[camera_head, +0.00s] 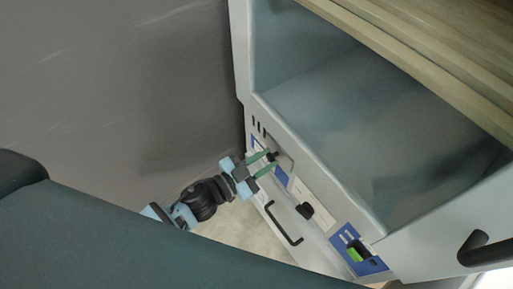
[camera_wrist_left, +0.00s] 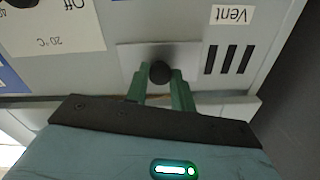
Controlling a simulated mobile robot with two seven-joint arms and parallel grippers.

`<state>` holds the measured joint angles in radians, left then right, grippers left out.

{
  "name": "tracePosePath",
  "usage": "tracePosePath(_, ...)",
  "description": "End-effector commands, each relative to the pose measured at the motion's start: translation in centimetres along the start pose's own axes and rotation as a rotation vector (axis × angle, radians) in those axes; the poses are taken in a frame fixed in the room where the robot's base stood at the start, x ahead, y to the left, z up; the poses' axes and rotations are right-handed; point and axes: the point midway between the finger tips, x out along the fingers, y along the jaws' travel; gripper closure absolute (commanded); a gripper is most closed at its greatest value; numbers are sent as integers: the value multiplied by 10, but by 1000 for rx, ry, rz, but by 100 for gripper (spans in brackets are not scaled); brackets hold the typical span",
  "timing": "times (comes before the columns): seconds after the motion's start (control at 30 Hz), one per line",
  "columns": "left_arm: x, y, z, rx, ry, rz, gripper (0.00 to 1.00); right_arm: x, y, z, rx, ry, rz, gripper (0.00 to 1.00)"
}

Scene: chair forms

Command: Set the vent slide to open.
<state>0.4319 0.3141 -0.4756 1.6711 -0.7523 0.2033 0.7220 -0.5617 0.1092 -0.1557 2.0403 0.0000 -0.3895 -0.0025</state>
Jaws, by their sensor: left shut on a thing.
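The vent slide's round black knob (camera_wrist_left: 160,72) stands out from a pale plate (camera_wrist_left: 129,54) in the left wrist view. Dark vent slots (camera_wrist_left: 229,60) and an upside-down "Vent" label (camera_wrist_left: 232,14) are to its right. My left gripper (camera_wrist_left: 161,84) has its green fingers on either side of the knob and is shut on it. In the head view, my left gripper (camera_head: 267,165) reaches the control strip from the left, with the dark knob (camera_head: 273,156) at its fingertips. My right gripper is not in view.
A grey cabinet (camera_head: 243,60) has an open compartment above the strip. Farther along the strip are a black dial (camera_head: 305,211) and a blue panel with a green switch (camera_head: 354,254). A black bar handle (camera_head: 283,224) sticks out below. Grey wall is at left.

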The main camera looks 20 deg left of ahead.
Motion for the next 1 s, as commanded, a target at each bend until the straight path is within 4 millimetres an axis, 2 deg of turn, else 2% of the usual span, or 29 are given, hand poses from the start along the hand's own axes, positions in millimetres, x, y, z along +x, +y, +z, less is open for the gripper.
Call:
tracePosePath(0.03,0,5,0,-2,2,7,100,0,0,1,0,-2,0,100)
tracePosePath(0.23,0,7,0,-3,3,11,100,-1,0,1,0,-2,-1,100)
tracePosePath(0.27,0,7,0,-3,3,11,74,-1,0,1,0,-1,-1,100)
tracePosePath(0.43,0,6,0,-3,3,10,54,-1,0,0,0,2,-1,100)
tracePosePath(0.77,-4,4,0,-2,2,7,54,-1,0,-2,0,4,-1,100)
tracePosePath(1.0,-37,5,1,-3,-1,8,54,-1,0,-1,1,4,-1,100)
